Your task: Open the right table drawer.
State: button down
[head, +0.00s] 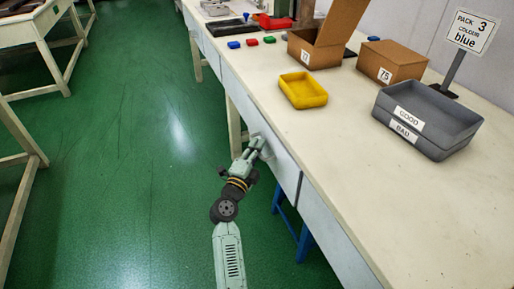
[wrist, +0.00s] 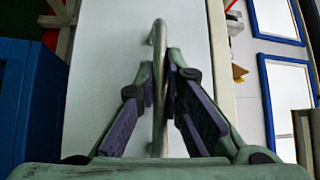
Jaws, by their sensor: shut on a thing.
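The table drawer front (head: 281,165) is a pale grey panel under the long white table's edge. It looks about flush with the panels beside it. In the wrist view the drawer front (wrist: 100,75) fills the middle, with a metal bar handle (wrist: 159,42) standing off it. My gripper (head: 258,143) is at the drawer front, reaching in from the aisle. In the wrist view my gripper's (wrist: 161,85) two fingers lie on either side of the handle and are shut on it. The handle is hidden in the head view.
On the white table (head: 350,150) stand a yellow tray (head: 303,91), grey trays (head: 437,137) labelled GOOD and BAD, an open cardboard box (head: 306,54), another box (head: 391,66) and a sign (head: 472,31) reading PACK 3 blue. The green floor (head: 130,160) is clear beside the table.

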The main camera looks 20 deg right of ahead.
jog(key=shift+a, duration=0.1)
jog(key=s+a+p, duration=0.1)
jog(key=a+p, duration=0.4)
jog(key=a, duration=2.4)
jog(key=shift+p, duration=0.3)
jog(key=c, duration=1.7)
grip_release()
jog(key=v, duration=1.2)
jog(key=shift+r, duration=0.1)
